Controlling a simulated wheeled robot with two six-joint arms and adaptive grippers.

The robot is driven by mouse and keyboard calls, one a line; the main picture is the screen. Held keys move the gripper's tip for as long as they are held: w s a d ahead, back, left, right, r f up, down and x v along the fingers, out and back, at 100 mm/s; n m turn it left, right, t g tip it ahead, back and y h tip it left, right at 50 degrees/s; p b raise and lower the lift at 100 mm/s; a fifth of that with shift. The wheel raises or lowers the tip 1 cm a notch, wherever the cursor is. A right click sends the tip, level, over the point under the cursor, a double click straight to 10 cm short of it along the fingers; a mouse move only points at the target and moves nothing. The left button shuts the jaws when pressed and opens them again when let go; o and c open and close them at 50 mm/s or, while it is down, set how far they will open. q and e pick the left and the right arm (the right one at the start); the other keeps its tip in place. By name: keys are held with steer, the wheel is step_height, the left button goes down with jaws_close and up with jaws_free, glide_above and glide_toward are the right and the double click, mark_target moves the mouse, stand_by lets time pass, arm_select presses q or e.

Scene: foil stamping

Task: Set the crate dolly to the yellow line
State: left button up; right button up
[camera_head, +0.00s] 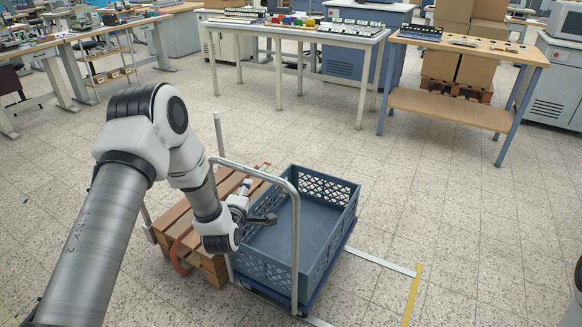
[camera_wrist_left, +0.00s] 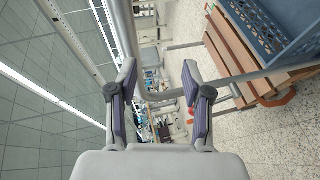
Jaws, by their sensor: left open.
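The crate dolly carries an open, empty blue crate (camera_head: 318,195) on a low dark blue base. My left gripper (camera_head: 256,210) is open beside the handle. In the wrist view the tube passes between or just beyond the fingers (camera_wrist_left: 160,72); I cannot tell if they touch it. The yellow line (camera_head: 412,295) lies on the floor, right of the dolly and apart from it. My right gripper is out of view.
A brown wooden slatted piece (camera_head: 174,225) stands close at the dolly's left. White floor strips (camera_head: 380,262) lie between dolly and yellow line. A white table (camera_head: 300,33) and a wooden-topped bench (camera_head: 460,105) stand behind.

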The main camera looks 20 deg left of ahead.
mark_target(248, 173)
arm_select(q)
steer(key=shift+n+t+y, duration=0.3)
steer(key=r, duration=0.1)
steer(key=a+r, duration=0.1)
steer(key=w+r, duration=0.1)
steer(key=r, duration=0.1)
steer(key=shift+a, duration=0.2)
steer(key=x, duration=0.4)
steer(key=f+x, duration=0.1)
steer(key=x, duration=0.1)
steer(key=shift+w+a+p, duration=0.1)
steer(key=shift+w+p, duration=0.1)
steer(key=shift+p, duration=0.15)
steer(key=shift+w, duration=0.1)
steer(key=shift+r, duration=0.15)
jaws_close()
